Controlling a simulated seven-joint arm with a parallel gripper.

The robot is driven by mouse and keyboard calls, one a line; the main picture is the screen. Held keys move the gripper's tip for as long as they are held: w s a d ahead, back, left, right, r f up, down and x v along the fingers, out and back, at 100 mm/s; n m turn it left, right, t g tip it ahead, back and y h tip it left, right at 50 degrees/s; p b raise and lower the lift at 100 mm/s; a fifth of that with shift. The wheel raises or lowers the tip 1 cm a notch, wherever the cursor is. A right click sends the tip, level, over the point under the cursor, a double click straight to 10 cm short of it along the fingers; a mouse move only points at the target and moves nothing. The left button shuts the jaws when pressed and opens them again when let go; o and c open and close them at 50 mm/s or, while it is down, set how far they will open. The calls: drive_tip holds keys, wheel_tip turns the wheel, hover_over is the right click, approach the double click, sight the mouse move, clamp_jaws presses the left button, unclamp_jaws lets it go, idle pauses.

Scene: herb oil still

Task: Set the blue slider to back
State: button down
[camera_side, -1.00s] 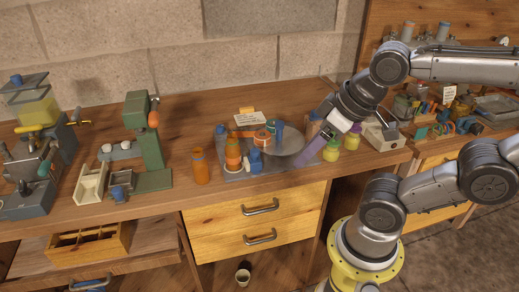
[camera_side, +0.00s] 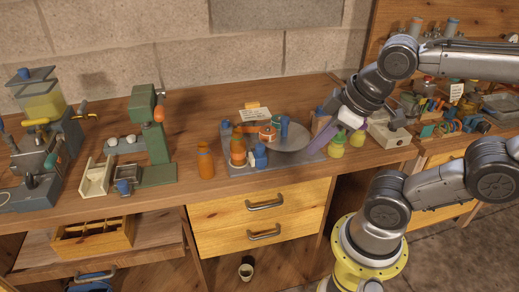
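On the grey plate (camera_side: 235,170) at the middle of the bench stand several blue parts. One is a blue upright post (camera_side: 284,127) beside the shallow round metal dish (camera_side: 297,140). Another is a blue cap (camera_side: 259,154) near the plate's front. I cannot tell which blue part is the slider, or which way is its back. My gripper (camera_side: 318,146), with lavender fingers, points down and left at the dish's right side. It seems apart from the blue post. The fingertips are too small and side-on to show their opening.
An amber bottle (camera_side: 205,161) stands left of the plate. A green press (camera_side: 151,140) and a grey machine (camera_side: 40,150) stand farther left. The bench's front strip is mostly clear.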

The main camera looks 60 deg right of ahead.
drive_tip(key=w+a+f+n+g+h, duration=0.1)
drive_tip(key=w+n, duration=0.5)
drive_tip(key=n, duration=0.4)
drive_tip(key=w+a+n+g+h, duration=0.1)
drive_tip(key=w+n, duration=0.4)
drive_tip(key=n, duration=0.6)
drive_tip(key=shift+w+f+g+h, duration=0.4)
drive_tip(key=shift+g+h, duration=0.3)
drive_tip(key=shift+h, duration=0.1)
